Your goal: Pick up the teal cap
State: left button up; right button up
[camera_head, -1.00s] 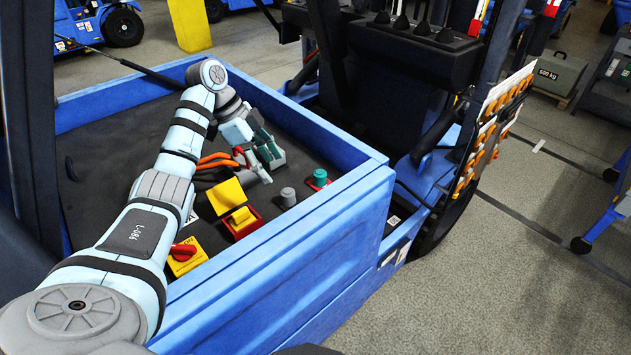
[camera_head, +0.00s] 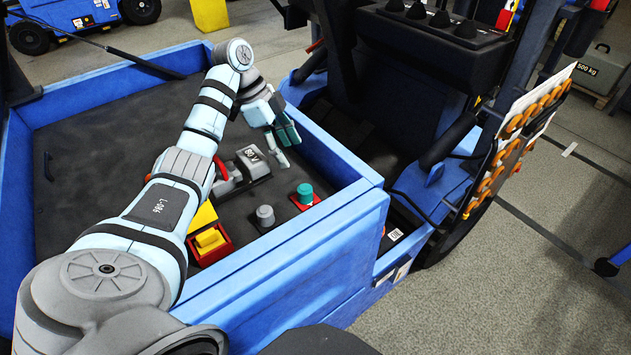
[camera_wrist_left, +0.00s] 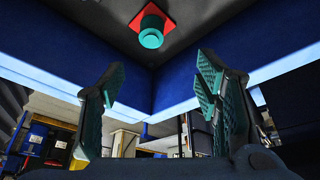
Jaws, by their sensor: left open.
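The teal cap (camera_head: 305,190) sits upright on a red square plate (camera_head: 314,200) inside the blue-walled bay, close to its right wall. It also shows at the top of the left wrist view (camera_wrist_left: 151,36), unobstructed. My left gripper (camera_head: 287,142) is open and empty, with teal pads on its fingers. In the head view it appears above and slightly left of the cap, apart from it, near the bay's far right wall. In the left wrist view the open fingers (camera_wrist_left: 160,80) have the bay's corner between them, and the cap lies beyond the fingertips. My right gripper does not show.
A grey knob (camera_head: 265,215) stands left of the cap. A yellow block in a red tray (camera_head: 210,242) is further left. A grey-black device (camera_head: 250,163) lies behind them. The blue bay wall (camera_head: 345,205) rises at the right. The dark floor at the back left is clear.

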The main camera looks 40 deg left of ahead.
aim_at(304, 187)
pick_arm(q)
jog(key=d+f, duration=0.1)
jog(key=f, duration=0.1)
jog(key=d+f, duration=0.1)
jog(key=f, duration=0.1)
jog(key=f+b, duration=0.1)
jog(key=f, duration=0.1)
jog(key=shift+s+d+f, duration=0.25)
jog(key=shift+s+d, duration=0.1)
jog(key=shift+d, duration=0.05)
jog(key=x, duration=0.6)
jog(key=shift+w+a+b, duration=0.1)
jog(key=shift+w+b, duration=0.2)
jog(key=shift+w, duration=0.05)
jog(key=shift+s, duration=0.1)
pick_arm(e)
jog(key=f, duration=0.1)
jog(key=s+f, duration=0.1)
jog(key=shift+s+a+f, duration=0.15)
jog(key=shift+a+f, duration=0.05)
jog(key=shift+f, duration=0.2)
pick_arm(q)
jog(key=shift+r, duration=0.1)
jog(key=shift+c, duration=1)
jog(key=c, duration=0.6)
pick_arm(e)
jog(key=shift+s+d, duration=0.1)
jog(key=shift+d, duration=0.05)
